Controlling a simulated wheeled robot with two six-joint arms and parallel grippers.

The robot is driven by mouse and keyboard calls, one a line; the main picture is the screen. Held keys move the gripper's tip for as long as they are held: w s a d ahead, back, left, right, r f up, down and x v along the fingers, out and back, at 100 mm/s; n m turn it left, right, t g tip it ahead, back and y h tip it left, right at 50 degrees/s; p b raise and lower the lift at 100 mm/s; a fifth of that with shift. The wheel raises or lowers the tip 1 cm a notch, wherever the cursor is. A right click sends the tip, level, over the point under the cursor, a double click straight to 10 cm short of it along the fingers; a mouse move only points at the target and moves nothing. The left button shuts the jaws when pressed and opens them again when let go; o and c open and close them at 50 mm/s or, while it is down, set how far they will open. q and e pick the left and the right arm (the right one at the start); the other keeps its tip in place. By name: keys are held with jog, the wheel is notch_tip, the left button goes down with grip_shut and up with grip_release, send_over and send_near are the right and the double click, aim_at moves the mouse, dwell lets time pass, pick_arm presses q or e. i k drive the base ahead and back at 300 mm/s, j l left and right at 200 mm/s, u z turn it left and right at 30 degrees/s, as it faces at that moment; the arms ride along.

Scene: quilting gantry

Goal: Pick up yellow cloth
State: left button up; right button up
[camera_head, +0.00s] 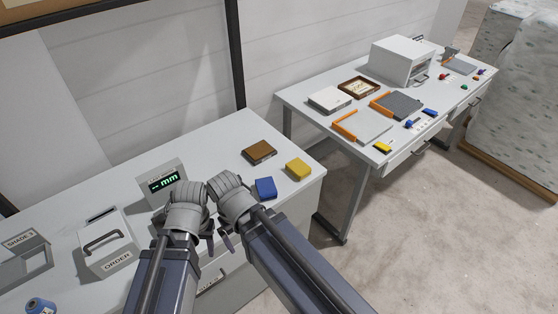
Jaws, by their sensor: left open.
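A folded yellow cloth (299,168) lies flat near the right end of the near grey table. A folded blue cloth (265,188) lies just left of it, and a brown block-like item (259,152) lies behind. My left gripper (189,196) is open over the table's front part, in front of the display box, well left of the yellow cloth and apart from it. My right gripper (228,188) is beside it, left of the blue cloth; its jaws are too hard to make out.
A display box (165,183) reading "mm" and a white box marked "ORDER" (109,246) stand on the near table (215,140). A blue spool (40,306) is at lower left. A second table (300,100) holds trays, a white cabinet (402,60) and a small yellow item (383,147).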

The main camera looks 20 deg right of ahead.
aim_at(298, 167)
jog(key=i+l+u, duration=0.15)
jog(key=l+u, duration=0.15)
jog(key=l, duration=0.65)
jog(key=l+u, duration=0.3)
jog(key=l, duration=0.65)
